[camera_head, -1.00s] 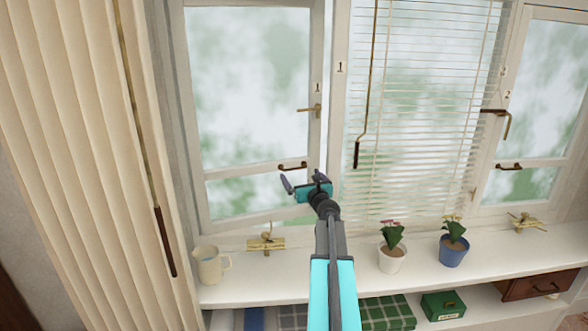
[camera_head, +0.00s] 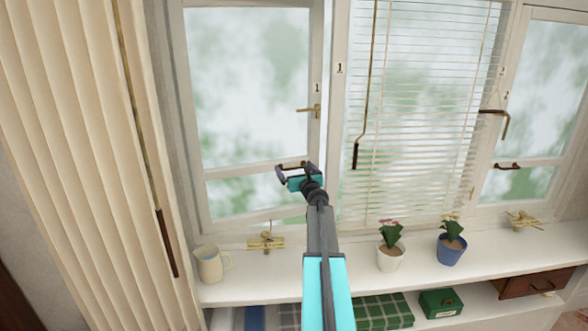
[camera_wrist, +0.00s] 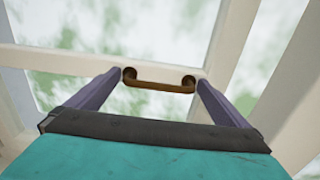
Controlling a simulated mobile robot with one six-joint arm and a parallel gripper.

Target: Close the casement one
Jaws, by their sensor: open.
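Casement one (camera_head: 318,130) is the white-framed left window marked "1". It stands ajar, its lower edge slanting away from the fixed frame. A brown pull handle (camera_head: 291,164) is on its lower crossbar, and a brass lever (camera_head: 309,109) is on its right stile. My gripper (camera_head: 295,173) is open just below the pull handle and partly covers it. In the wrist view, the pull handle (camera_wrist: 158,86) lies between the tips of my two spread fingers. I cannot tell whether they touch it.
A cream jug (camera_head: 209,265) and a brass stay (camera_head: 266,242) are at the sill below the casement. Potted plants (camera_head: 390,258) stand right of my arm. A blind (camera_head: 425,110) covers the middle window. A cream curtain (camera_head: 75,150) hangs at the left.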

